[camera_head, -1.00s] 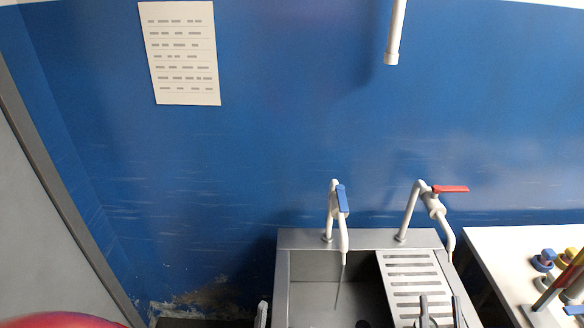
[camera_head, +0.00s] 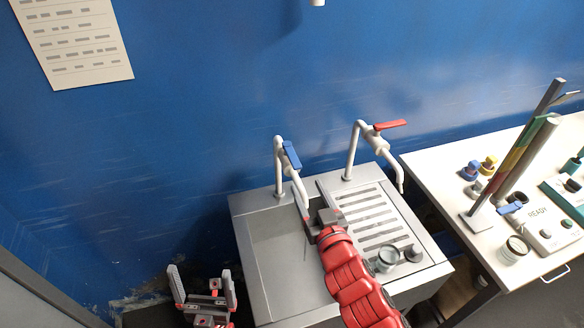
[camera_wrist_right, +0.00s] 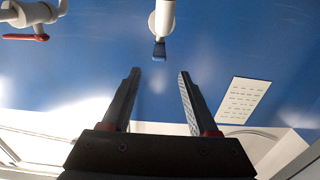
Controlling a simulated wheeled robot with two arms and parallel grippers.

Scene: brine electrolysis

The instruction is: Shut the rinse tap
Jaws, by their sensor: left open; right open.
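Two white taps rise from the back of a steel sink (camera_head: 262,262). The left tap (camera_head: 279,170) has a blue lever (camera_head: 291,155) lying along its spout, and a thin stream appears to fall below it. The right tap (camera_head: 354,150) has a red lever (camera_head: 390,125) turned across its pipe. My right gripper (camera_head: 318,208) is just in front of the left tap's spout. In the right wrist view its fingers (camera_wrist_right: 160,75) are open and empty, with the blue lever (camera_wrist_right: 160,50) beyond the gap. My left gripper (camera_head: 201,275) is open and empty, left of the sink.
A slotted drainboard (camera_head: 365,215) with small cups (camera_head: 388,258) forms the sink's right side. A white bench (camera_head: 440,165) with a stand, bottles and a READY device (camera_head: 545,222) is at right. A blue wall with a paper sheet (camera_head: 75,40) stands behind.

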